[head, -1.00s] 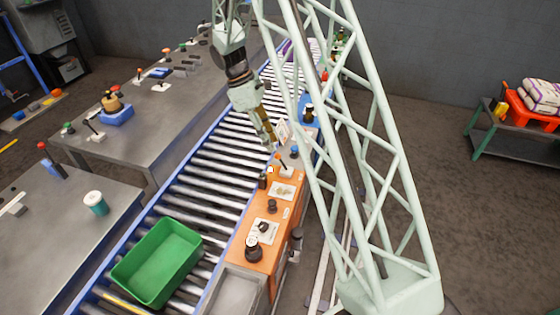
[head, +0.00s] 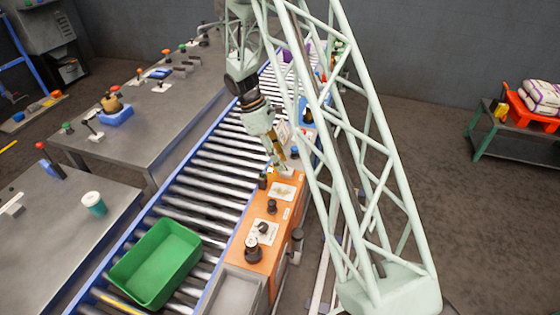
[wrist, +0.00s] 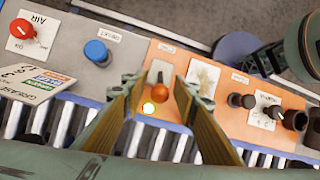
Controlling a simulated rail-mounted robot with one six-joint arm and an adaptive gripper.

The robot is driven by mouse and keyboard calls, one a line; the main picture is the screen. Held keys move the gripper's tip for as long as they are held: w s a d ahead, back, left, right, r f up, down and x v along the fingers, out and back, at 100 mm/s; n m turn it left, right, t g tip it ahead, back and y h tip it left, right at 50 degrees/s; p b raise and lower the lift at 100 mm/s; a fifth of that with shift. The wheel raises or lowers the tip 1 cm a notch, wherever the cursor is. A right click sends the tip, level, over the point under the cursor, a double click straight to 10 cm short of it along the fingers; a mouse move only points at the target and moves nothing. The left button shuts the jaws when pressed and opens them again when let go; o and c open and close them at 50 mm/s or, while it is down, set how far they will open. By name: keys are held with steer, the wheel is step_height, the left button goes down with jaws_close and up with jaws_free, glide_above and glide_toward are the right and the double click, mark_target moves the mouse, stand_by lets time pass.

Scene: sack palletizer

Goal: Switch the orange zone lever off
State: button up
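The orange zone lever (wrist: 158,92) stands on a pale plate on the orange panel (wrist: 226,95) in the wrist view. In the head view my gripper (head: 277,160) hangs low over the far end of the orange panel (head: 262,215) and hides most of the lever.
Black knobs (wrist: 241,100) stand right of the lever. A blue button (wrist: 97,51), a red AIR knob (wrist: 21,28) and a grease sign (wrist: 35,83) are to the left. The roller conveyor (head: 205,175) with a green bin (head: 157,262) runs alongside the panel.

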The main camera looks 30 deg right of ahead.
steer(key=shift+c, duration=0.6)
jaws_close()
